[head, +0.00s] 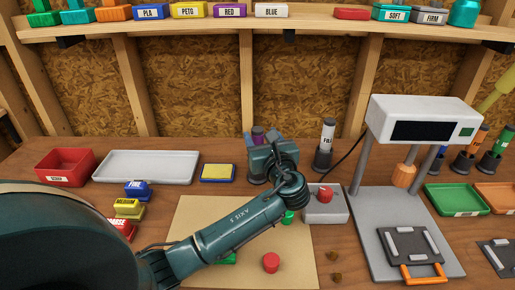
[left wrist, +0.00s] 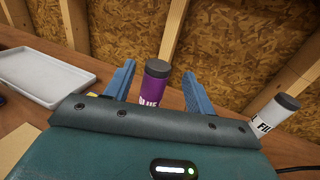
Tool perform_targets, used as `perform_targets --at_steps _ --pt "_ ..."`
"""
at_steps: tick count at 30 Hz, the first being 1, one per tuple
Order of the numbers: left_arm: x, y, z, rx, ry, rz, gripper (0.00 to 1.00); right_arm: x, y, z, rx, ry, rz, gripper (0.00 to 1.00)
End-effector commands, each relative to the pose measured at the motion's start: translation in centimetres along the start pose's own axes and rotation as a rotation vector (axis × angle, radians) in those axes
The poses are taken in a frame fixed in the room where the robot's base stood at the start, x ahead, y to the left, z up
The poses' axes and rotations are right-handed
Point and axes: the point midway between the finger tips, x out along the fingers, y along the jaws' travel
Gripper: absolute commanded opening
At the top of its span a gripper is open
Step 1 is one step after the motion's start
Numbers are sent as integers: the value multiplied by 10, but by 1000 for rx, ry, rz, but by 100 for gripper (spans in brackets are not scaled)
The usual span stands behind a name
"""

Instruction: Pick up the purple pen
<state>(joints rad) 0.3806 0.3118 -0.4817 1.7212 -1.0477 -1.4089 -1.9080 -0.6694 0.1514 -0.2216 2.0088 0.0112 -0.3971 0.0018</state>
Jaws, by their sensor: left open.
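The purple pen (left wrist: 154,84) has a dark grey cap and a partly hidden white label. In the left wrist view it stands upright between the two blue fingers of my left gripper (left wrist: 158,82), which is open. Its lower part is hidden by the gripper body. In the head view the pen's top (head: 258,136) shows just behind my left gripper (head: 262,150), which hides most of it. I cannot tell whether either finger touches the pen. My right gripper is not in view.
A white pen marked FILL (head: 327,136) stands in a dark holder to the right. A grey box with a red knob (head: 338,207) and a printer (head: 420,120) are further right. A white tray (head: 110,168) lies left. The wooden wall is close behind.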

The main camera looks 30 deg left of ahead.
Motion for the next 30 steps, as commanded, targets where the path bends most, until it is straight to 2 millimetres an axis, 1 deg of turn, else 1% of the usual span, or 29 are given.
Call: perform_targets --at_steps 6,9,12,18,20,30 --pt "32 4 1 4 -1 4 55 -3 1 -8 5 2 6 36" --pt "44 3 0 2 -2 2 55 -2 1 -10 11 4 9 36" --pt "49 3 -1 1 0 0 55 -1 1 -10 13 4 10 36" --pt "50 3 -1 1 0 0 55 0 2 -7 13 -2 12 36" --pt "50 3 -1 1 0 0 51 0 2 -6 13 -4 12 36" --pt "49 3 -1 1 0 0 23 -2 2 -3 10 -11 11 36"
